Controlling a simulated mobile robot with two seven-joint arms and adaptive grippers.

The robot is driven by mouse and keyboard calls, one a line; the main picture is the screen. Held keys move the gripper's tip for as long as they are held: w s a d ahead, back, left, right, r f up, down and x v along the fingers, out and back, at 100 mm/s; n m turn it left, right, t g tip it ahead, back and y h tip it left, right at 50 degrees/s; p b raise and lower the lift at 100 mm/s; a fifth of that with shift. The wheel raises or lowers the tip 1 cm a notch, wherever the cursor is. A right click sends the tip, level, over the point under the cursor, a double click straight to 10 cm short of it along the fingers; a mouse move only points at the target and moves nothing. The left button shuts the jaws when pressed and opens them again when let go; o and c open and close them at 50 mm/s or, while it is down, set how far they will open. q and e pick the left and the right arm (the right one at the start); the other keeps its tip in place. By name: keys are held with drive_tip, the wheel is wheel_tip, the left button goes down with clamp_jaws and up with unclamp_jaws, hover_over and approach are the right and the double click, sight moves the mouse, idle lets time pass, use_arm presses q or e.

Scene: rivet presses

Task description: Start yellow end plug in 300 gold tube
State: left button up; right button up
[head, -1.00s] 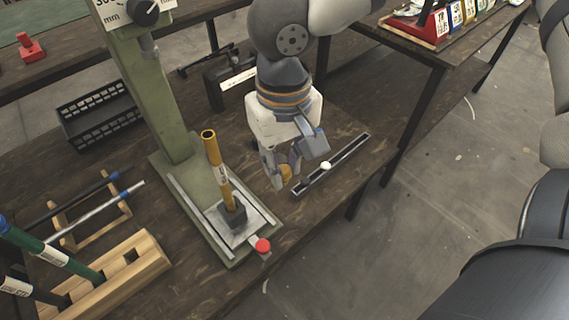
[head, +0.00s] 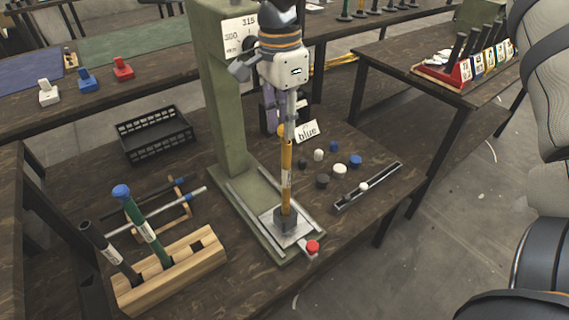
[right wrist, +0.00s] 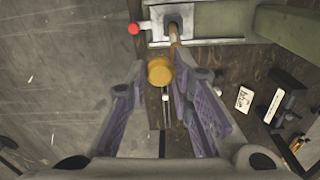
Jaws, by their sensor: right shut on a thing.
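The gold tube (head: 287,176) stands upright in a dark holder (head: 287,219) on the press base. In the right wrist view the tube (right wrist: 174,33) runs off beyond the plug. My right gripper (head: 283,124) is above the tube's upper end, in front of the press column. It is shut on the yellow end plug (head: 281,131), which shows clearly between the fingertips in the right wrist view (right wrist: 160,70). The plug is very close to the tube's top; I cannot tell whether they touch. My left gripper is not in view.
The green press column (head: 225,90) stands just behind the tube. A red knob (head: 313,246) is at the base's front. Several loose plugs (head: 340,170) and a slotted rail (head: 368,186) lie to the right. A wooden rack (head: 172,270) with tubes is at left.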

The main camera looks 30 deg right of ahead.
drive_tip(key=r+m, duration=0.1)
drive_tip(key=w+d+r+m, duration=0.1)
drive_tip(key=r+m, duration=0.1)
drive_tip(key=w+d+r+m, duration=0.1)
drive_tip(key=shift+w+d+r+m+p, duration=0.1)
drive_tip(key=shift+w+r+m+p, duration=0.05)
drive_tip(key=shift+r+m+p, duration=0.2)
drive_tip(key=shift+f, duration=2.95)
drive_tip(key=shift+f, duration=1.2)
drive_tip(key=o, duration=0.8)
drive_tip(key=shift+o, duration=0.2)
